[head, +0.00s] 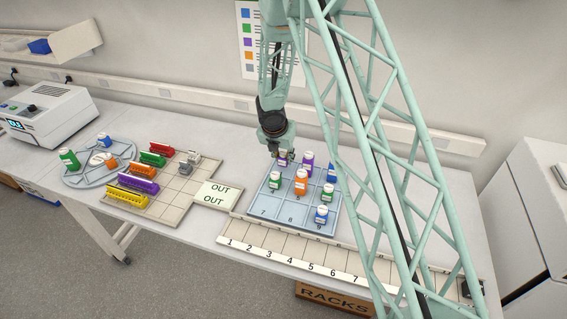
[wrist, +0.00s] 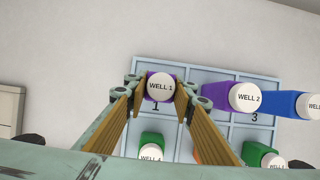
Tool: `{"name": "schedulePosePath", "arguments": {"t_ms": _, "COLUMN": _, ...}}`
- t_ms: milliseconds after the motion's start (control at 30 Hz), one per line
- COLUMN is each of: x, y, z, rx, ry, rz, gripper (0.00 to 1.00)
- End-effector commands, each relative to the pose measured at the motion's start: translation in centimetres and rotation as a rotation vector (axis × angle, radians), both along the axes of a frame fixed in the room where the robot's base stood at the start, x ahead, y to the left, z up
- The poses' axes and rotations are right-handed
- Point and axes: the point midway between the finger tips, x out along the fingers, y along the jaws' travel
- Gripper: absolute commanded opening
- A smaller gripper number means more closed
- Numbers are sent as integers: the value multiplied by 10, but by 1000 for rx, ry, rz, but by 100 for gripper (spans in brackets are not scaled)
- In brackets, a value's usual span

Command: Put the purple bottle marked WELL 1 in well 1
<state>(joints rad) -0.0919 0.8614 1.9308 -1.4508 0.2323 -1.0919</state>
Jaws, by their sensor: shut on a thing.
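The purple bottle marked WELL 1 (wrist: 160,87) has a white cap and sits between the fingertips of my gripper (wrist: 162,92), which is shut on it. In the wrist view it is over the cell numbered 1 of the pale blue tray (wrist: 182,70). In the head view the purple bottle (head: 283,160) is at the tray's back left corner, under my gripper (head: 283,151). I cannot tell whether its base touches the tray floor. The tray also shows in the head view (head: 265,205).
A purple bottle marked WELL 2 (wrist: 243,96) stands close to the right, with a blue bottle (wrist: 290,103) beyond. Green (head: 275,181) and orange (head: 301,184) bottles and others stand in front. Front cells 7 and 8 look empty. A numbered rack strip (head: 290,253) lies before the tray.

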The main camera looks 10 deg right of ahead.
Motion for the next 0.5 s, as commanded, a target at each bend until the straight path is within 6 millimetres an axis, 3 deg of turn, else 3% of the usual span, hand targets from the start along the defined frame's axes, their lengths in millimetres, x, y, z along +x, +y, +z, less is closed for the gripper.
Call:
{"name": "schedulePosePath", "arguments": {"t_ms": 200, "x": 0, "y": 0, "z": -21, "rx": 1, "ry": 1, "rz": 0, "gripper": 13}}
{"name": "schedulePosePath", "arguments": {"t_ms": 500, "x": 0, "y": 0, "z": -22, "rx": 0, "ry": 0, "rz": 0, "gripper": 13}}
